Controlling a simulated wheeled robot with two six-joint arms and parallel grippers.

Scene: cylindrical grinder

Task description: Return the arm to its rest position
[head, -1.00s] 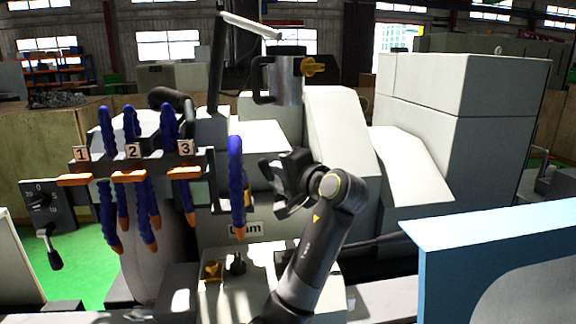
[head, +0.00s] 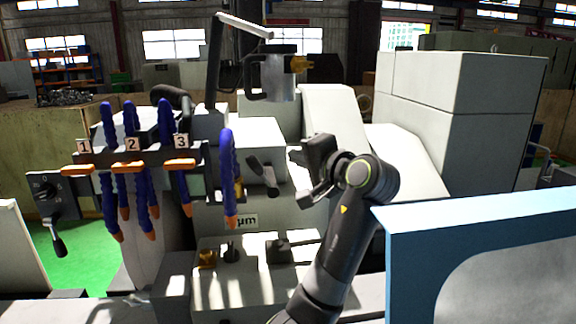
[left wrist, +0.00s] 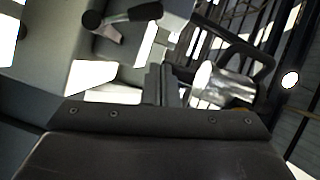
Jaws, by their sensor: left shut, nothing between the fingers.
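My left arm (head: 343,235) rises from the bottom of the head view, and its wrist bends toward the left. My left gripper (head: 304,160) is raised in front of the grinder's pale housing, with free space around it. In the left wrist view its two dark fingers (left wrist: 163,86) are together and hold nothing. The grinder's black lever (head: 263,175) is just left of the gripper, apart from it in the picture. My right gripper is not in view.
Blue coolant hoses (head: 228,180) with orange tips hang left of the arm. A metal cylinder with a black handle (head: 281,78) is above and behind the gripper. A blue-edged panel (head: 480,212) stands close on the right.

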